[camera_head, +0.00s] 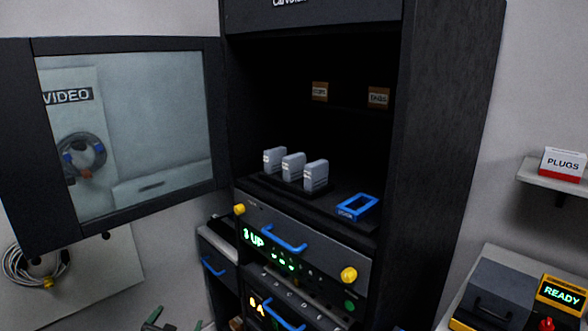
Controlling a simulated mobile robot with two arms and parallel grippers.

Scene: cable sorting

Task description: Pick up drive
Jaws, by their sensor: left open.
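Three light grey drives stand upright side by side in a black holder (262,184) inside the dark rack. They are the left drive (274,161), the middle drive (293,167) and the right drive (316,175). I cannot tell which one the task means. My left gripper (160,325) shows only in part at the bottom edge, low and left of the rack, well below the drives. It is open, with nothing seen between its fingers. My right gripper is not in view.
A blue frame (357,206) lies right of the drives. Below is a unit with a blue handle (284,239) and yellow knobs (349,275). The rack's glass door (140,140) stands open at left. A PLUGS box (563,164) and a READY device (562,293) are at right.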

